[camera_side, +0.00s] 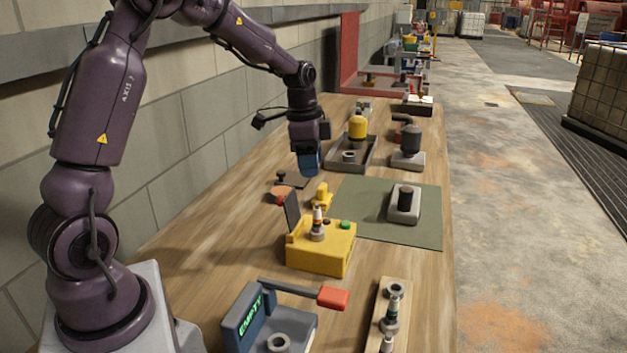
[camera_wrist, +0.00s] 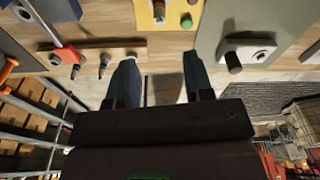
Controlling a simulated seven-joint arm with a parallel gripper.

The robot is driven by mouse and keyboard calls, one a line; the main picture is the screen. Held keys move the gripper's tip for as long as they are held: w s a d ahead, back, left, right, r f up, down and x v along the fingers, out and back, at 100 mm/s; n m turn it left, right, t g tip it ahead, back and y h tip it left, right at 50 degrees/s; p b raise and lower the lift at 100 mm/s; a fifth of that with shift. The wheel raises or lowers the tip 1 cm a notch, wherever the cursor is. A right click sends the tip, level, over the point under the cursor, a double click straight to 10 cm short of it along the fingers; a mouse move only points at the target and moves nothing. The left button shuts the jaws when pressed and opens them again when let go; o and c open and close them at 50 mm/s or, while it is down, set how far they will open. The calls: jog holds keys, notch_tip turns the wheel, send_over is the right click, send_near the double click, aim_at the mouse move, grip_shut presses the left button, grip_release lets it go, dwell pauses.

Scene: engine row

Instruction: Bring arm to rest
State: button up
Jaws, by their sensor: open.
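My gripper (camera_side: 308,168) hangs above the wooden bench, with its blue fingers pointing down near the back wall. It is left of a grey tray with a yellow-topped part and beyond the yellow box. In the wrist view my gripper (camera_wrist: 160,75) has its two fingers spread apart, with nothing between them. The purple arm arches high from its base at lower left. I cannot tell the exact height of the fingertips above the bench.
On the bench (camera_side: 185,245) stand a yellow box (camera_side: 320,258), a blue-grey fixture (camera_side: 250,318) with a red-ended lever, a wooden rack (camera_side: 377,335), a green mat (camera_side: 425,232) bearing a grey block (camera_side: 404,213), and the grey tray (camera_side: 366,166). A block wall (camera_side: 205,120) runs along the left.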

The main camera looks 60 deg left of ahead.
jog(key=s+d+r+n+t, duration=0.2)
jog(key=s+d+r+n, duration=0.1)
jog(key=s+d+r, duration=0.3)
jog(key=s+d+r+n+t, duration=0.2)
jog(key=s+d+r+n, duration=0.2)
jog(key=s+d, duration=0.6)
jog(key=s+r, duration=0.1)
jog(key=s, duration=0.3)
jog(key=shift+s+d+r+y, duration=0.15)
jog(key=shift+d+r+y, duration=0.05)
jog(key=shift+r+y, duration=0.2)
dwell(0.7)
